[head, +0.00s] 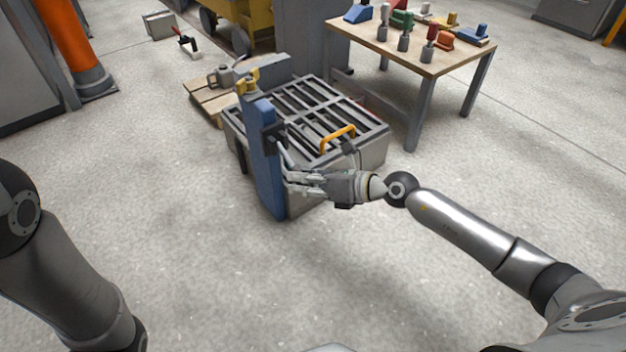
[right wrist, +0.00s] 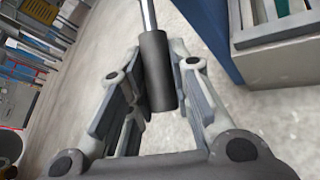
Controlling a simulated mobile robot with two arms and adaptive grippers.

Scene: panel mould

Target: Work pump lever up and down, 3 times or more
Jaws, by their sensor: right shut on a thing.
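The pump lever is a chrome rod (right wrist: 148,14) with a black cylindrical grip (right wrist: 158,70). In the head view the lever (head: 284,156) slopes down and right from a dark mount on the blue upright panel (head: 265,180). My right gripper (head: 292,184) is at the lower end of the lever, beside the panel. In the right wrist view its fingers (right wrist: 158,92) are on both sides of the black grip, shut on it. The gripper hides the lever's lower end in the head view. Of my left arm only links show at the left edge; its gripper is out of view.
A grey box with a slatted top (head: 320,110) and an orange handle (head: 338,137) stands behind the panel. A wooden-topped table (head: 390,58) with several coloured tools stands at the back right. The floor in front is clear.

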